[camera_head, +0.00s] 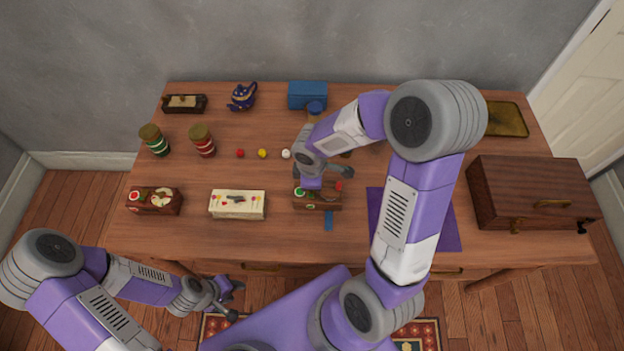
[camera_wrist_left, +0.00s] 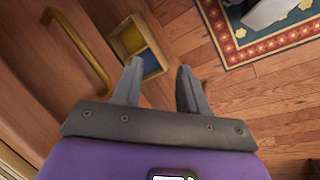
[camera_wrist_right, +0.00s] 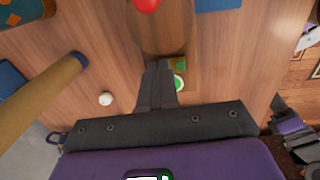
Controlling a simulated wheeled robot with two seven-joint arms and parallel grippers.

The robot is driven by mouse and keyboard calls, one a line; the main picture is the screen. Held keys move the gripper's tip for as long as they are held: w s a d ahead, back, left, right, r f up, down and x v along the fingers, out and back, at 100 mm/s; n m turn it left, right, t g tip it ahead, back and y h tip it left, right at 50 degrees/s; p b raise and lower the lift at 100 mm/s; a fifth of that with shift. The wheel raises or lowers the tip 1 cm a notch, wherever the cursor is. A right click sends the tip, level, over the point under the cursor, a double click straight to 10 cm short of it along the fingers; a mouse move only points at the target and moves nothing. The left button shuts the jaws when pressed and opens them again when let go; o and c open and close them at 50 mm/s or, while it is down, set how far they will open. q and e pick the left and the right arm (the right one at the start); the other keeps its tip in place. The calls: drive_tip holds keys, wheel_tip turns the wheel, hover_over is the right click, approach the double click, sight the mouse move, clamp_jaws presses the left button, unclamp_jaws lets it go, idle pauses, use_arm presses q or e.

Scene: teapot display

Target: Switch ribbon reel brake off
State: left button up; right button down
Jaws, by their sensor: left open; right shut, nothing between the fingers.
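A brown wooden box (camera_head: 330,205) with a red knob (camera_head: 338,186) and green parts on top stands near the front middle of the table. A blue strip (camera_head: 328,221) lies at its front; I take this box for the ribbon reel. My right gripper (camera_wrist_right: 160,68) is shut and empty, pointing down over the box. In the right wrist view its tips are beside a round green-and-white button (camera_wrist_right: 179,83) and a small green square (camera_wrist_right: 181,66); contact is unclear. The red knob also shows there (camera_wrist_right: 146,4). My left gripper (camera_head: 232,299) is open and empty before the table.
A cream box (camera_head: 237,205) and a brown box with dial (camera_head: 154,201) stand to the left. Red, yellow and white balls (camera_head: 262,153), two jars (camera_head: 202,141) and a blue box (camera_head: 308,95) are behind. A purple mat (camera_head: 445,234) and wooden chest (camera_head: 525,190) are right.

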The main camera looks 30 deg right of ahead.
idle(0.3)
drive_tip(key=shift+d+f, duration=0.1)
drive_tip(key=shift+f, duration=0.25)
drive_tip(key=shift+s+f+b, duration=0.1)
drive_tip(key=shift+s+b, duration=0.05)
drive_tip(key=shift+b, duration=0.15)
drive_tip(key=shift+s+a, duration=0.5)
drive_tip(key=shift+s, duration=0.05)
